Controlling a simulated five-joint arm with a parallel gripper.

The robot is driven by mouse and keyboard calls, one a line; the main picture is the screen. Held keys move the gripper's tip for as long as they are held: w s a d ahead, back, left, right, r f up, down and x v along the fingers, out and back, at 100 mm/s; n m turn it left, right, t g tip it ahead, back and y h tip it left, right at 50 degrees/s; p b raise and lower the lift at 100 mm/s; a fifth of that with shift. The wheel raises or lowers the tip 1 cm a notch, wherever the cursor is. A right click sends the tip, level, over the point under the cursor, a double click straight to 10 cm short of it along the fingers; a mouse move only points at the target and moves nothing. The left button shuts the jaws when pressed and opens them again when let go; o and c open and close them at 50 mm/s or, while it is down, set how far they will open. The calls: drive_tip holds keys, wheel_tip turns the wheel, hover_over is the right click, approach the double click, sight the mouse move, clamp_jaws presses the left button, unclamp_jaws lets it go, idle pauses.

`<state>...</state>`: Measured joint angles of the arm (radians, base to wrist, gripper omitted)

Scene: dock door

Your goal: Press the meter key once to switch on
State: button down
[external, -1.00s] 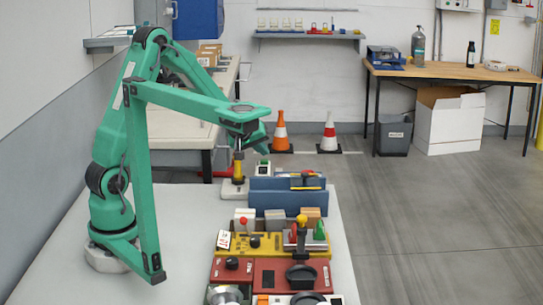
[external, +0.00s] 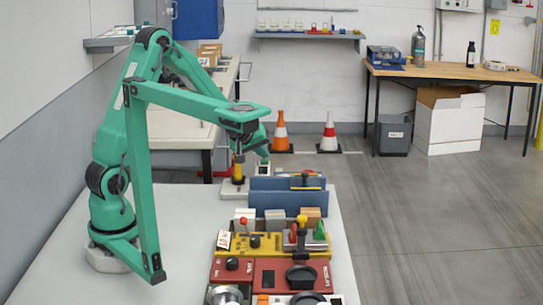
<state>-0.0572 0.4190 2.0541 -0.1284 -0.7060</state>
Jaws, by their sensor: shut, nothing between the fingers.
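My gripper (external: 239,157) points down at the end of the green arm, behind the blue block. It is shut and empty. Just below it in the picture is a yellow post with a dark band (external: 238,172) on a pale grey base (external: 233,189). I cannot tell whether the fingertips touch it. A small pale box with a dark face (external: 263,169) stands just right of the gripper and may be the meter. Its top is close to or partly behind a green arm part, and its key is too small to make out.
A blue slotted block (external: 288,197) stands in front of the gripper. Nearer are a yellow panel (external: 270,244) and a red panel (external: 265,275) with knobs, and a red-topped lever (external: 243,223). The pale table (external: 170,270) is clear at the left.

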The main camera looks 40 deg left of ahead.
sight(262, 161)
drive_tip(key=shift+f, duration=0.4)
idle(0.4)
drive_tip(key=shift+r, duration=0.95)
drive_tip(key=shift+r, duration=0.15)
drive_tip(key=shift+r, duration=2.35)
